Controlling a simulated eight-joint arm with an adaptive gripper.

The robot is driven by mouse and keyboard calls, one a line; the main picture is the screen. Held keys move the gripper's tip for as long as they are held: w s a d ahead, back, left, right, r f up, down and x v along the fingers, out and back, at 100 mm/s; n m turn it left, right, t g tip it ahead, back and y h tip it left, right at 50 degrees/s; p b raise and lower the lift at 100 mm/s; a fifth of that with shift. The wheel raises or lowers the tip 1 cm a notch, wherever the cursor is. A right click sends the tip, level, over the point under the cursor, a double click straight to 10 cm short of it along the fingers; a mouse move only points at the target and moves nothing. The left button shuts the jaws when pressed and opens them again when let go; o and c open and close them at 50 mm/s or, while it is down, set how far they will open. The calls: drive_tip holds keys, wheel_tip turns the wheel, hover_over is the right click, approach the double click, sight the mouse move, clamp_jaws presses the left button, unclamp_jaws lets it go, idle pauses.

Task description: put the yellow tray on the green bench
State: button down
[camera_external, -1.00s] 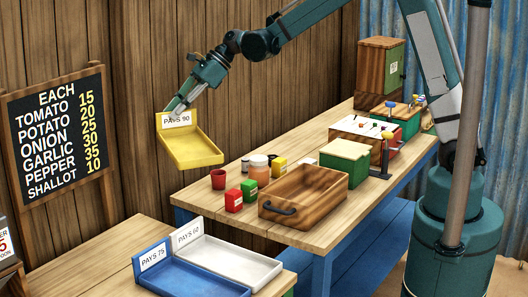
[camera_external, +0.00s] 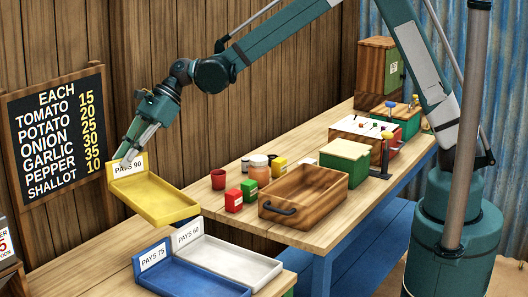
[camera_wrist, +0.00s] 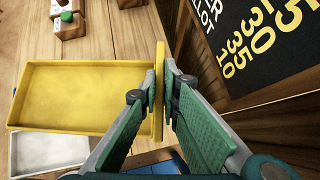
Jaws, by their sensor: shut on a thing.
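The yellow tray (camera_external: 155,203), with a raised "PAYS 90" plate at its back, hangs in the air over the far part of the near bench. My gripper (camera_external: 128,160) is shut on that upright plate. In the wrist view, my gripper (camera_wrist: 164,82) pinches the yellow plate and the yellow tray (camera_wrist: 80,97) extends left, looking empty. The near bench (camera_external: 80,262) has a wooden top with a bit of green (camera_external: 290,292) at its right corner, probably the green bench. The tray's front right corner is near the white tray in the external view; the exact gap is unclear.
A blue "PAYS 75" tray (camera_external: 205,284) and a white "PAYS 60" tray (camera_external: 240,262) stand on the near bench. A blue-legged table (camera_external: 325,225) behind holds a wooden crate (camera_external: 300,200), jars and boxes. A price board (camera_external: 55,135) is on the wall.

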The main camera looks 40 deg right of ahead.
drive_tip(key=s+a+f+n, duration=0.1)
drive_tip(key=s+a+f, duration=0.1)
drive_tip(key=s+a, duration=0.3)
drive_tip(key=s+a+f+n+g, duration=0.1)
drive_tip(key=s+a, duration=0.4)
drive_tip(key=a, duration=0.7)
drive_tip(key=s+a+f+n+g, duration=0.1)
drive_tip(key=s+a+f, duration=0.2)
drive_tip(key=a, duration=0.6)
drive_tip(key=s, duration=0.2)
drive_tip(key=shift+s+a+f+b, duration=0.3)
drive_tip(key=shift+a+b, duration=0.05)
drive_tip(key=shift+b, duration=0.05)
wheel_tip(320, 180, down, 6)
drive_tip(key=shift+f, duration=0.15)
drive_tip(key=shift+f+b, duration=0.45)
drive_tip(key=shift+f, duration=1.6)
drive_tip(key=c, duration=2.6)
unclamp_jaws()
